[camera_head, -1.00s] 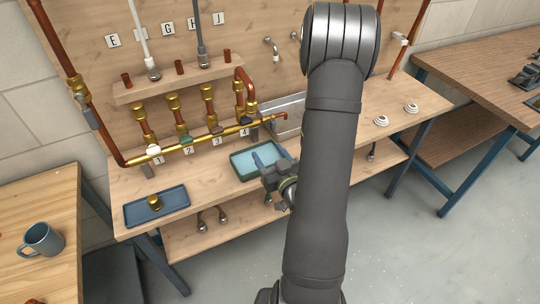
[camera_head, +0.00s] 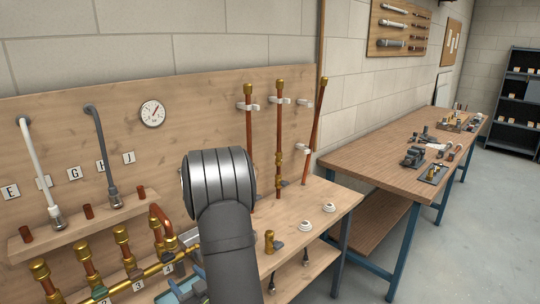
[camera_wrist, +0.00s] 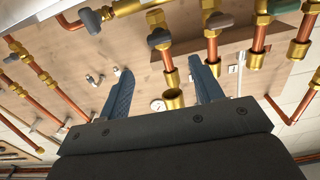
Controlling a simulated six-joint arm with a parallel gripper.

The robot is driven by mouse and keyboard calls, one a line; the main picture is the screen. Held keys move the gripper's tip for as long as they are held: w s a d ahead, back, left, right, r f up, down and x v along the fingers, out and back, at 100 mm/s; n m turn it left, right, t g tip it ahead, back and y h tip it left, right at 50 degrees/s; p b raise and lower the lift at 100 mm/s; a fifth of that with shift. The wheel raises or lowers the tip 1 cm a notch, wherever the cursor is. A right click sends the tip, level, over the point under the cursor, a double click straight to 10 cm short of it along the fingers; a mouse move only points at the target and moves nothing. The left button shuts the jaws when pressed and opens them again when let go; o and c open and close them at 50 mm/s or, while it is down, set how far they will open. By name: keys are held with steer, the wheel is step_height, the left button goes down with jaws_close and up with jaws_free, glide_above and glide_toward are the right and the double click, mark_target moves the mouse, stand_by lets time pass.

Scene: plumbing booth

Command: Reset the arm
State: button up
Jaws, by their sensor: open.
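My arm (camera_head: 225,235) rises from the bottom of the head view in front of the bench. My gripper shows in the wrist view (camera_wrist: 163,84), with its two blue fingers wide apart and nothing held between them. Behind the gap are the brass fittings and copper pipes (camera_wrist: 168,62) of the board. I cannot tell how far they are from the fingertips. In the head view the gripper is mostly cut off at the lower edge, left of my arm.
The pipe board (camera_head: 200,110) stands behind the bench, with a brass manifold (camera_head: 130,283) and upright copper pipes (camera_head: 278,140). A brass valve (camera_head: 269,241) and white round fittings (camera_head: 329,208) are on the bench's right part. A wooden table (camera_head: 395,160) with tools stands farther right.

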mark_target(169, 259)
steer(key=x, duration=1.1)
steer(key=shift+w+a, duration=0.2)
steer(key=shift+s+d, duration=0.1)
steer(key=v, duration=1.7)
steer(key=x, duration=1.7)
steer(key=shift+a, duration=0.2)
steer(key=shift+d+n, duration=0.1)
steer(key=shift+n, duration=0.7)
steer(key=n, duration=0.4)
steer(key=shift+f, duration=0.1)
steer(key=v, duration=1.3)
steer(key=shift+s+d, duration=0.2)
